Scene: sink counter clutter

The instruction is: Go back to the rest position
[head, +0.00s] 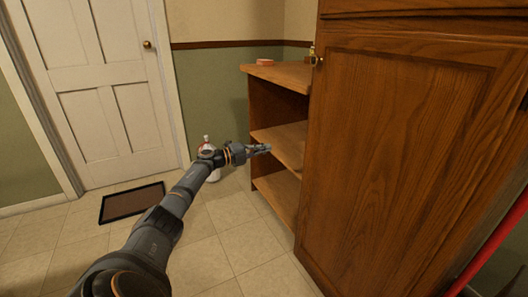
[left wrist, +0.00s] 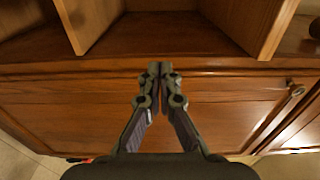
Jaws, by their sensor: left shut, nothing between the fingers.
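My left gripper (head: 262,148) reaches out from the left in the head view, in front of the open wooden shelf unit (head: 274,132). It is shut and empty. In the left wrist view the fingers of my left gripper (left wrist: 160,70) meet at their tips, with wooden cabinet fronts behind them. I cannot tell from these frames whether the tips touch the wood. My right gripper is in neither view.
A tall wooden cabinet (head: 410,150) fills the right side. A white bottle (head: 213,174) stands on the floor behind my left arm. A dark mat (head: 132,202) lies before the white door (head: 95,90). A pinkish item (head: 265,61) sits on the shelf top. Tiled floor (head: 235,245) is clear.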

